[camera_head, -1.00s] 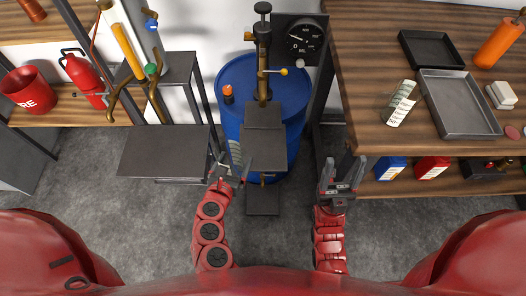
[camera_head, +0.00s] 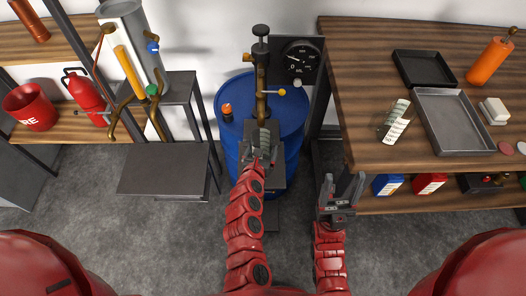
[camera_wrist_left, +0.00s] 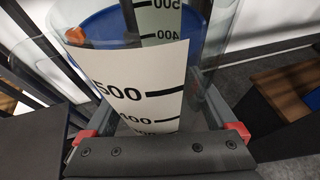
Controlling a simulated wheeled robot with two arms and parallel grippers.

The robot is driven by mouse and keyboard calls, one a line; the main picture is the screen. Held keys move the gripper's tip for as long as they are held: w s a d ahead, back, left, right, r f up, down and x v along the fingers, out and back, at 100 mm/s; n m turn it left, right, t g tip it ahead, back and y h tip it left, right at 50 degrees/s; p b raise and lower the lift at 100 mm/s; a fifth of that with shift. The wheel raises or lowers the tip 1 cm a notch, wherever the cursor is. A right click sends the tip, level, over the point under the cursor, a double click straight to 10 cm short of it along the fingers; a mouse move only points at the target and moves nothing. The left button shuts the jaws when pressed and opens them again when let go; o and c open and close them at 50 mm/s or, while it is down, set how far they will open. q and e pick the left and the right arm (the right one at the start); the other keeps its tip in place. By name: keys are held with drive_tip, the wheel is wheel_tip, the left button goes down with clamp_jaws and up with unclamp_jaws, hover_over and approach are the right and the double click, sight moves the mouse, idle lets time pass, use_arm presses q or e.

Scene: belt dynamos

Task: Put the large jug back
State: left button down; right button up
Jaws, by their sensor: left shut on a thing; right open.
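The large jug (camera_head: 265,138) is a clear vessel with a white scale strip. In the left wrist view the jug's strip (camera_wrist_left: 140,85) shows black marks such as 500. My left gripper (camera_head: 261,155) is shut on the jug, its two red-tipped fingers on either side of the glass. The jug is over the dark plate (camera_head: 277,176) in front of the blue drum (camera_head: 298,110), below the pump's spout. I cannot tell if it touches the plate. My right gripper (camera_head: 342,188) is open and empty, in front of the wooden bench.
The wooden bench (camera_head: 365,60) at right bears another scale strip (camera_head: 393,122), grey tray (camera_head: 450,120), black tray (camera_head: 423,68) and orange bottle (camera_head: 490,62). A dark low shelf (camera_head: 165,170) stands left of the drum. A red bucket (camera_head: 30,107) and extinguisher (camera_head: 85,95) are far left.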

use_arm(q)
drive_tip(key=shift+f, duration=0.9)
